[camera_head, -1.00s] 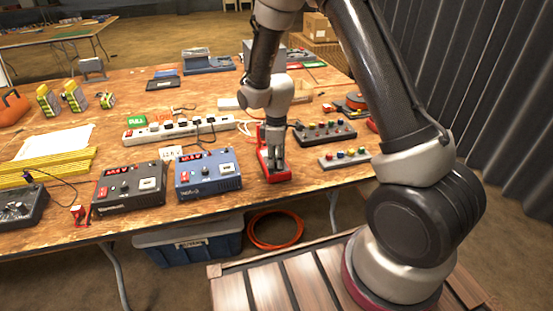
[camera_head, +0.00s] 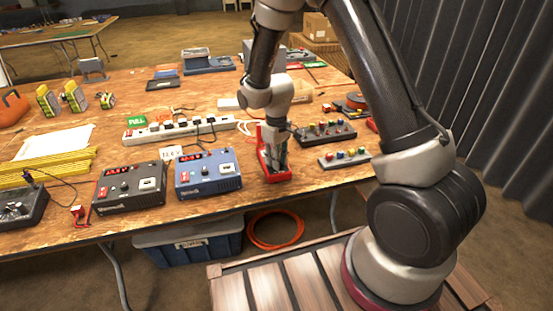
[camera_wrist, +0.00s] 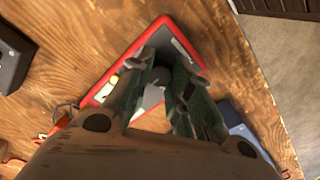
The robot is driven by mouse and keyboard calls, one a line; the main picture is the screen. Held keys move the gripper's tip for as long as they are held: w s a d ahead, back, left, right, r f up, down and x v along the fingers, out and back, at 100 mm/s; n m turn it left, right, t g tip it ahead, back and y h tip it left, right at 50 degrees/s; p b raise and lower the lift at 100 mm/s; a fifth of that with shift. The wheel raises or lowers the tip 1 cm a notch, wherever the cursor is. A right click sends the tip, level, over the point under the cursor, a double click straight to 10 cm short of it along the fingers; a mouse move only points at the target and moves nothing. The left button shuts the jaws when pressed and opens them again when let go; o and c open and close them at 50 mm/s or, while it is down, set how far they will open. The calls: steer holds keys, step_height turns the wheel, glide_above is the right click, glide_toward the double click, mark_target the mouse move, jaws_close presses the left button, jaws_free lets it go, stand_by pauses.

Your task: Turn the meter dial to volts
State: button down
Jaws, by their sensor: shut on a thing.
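The red-rimmed meter (camera_head: 281,177) lies at the front edge of the table, right of the blue charger. In the wrist view its grey face (camera_wrist: 152,98) shows between my fingers. My gripper (camera_head: 274,166) points down over the meter. In the wrist view my gripper (camera_wrist: 161,76) has its fingertips on both sides of the dark round dial (camera_wrist: 161,73), shut on it. The fingers hide much of the face, and I cannot read the dial's setting.
A blue charger (camera_head: 208,173) and a black charger (camera_head: 129,187) stand to the left. Button boxes (camera_head: 344,158) sit close on the right. A white power strip (camera_head: 178,130) lies behind. Bare wood shows around the meter.

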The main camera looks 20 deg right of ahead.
stand_by(0.4)
steer(key=c, duration=1.2)
jaws_free()
steer(key=shift+c, duration=0.2)
steer(key=shift+r, duration=0.1)
step_height(320, 180, up, 12)
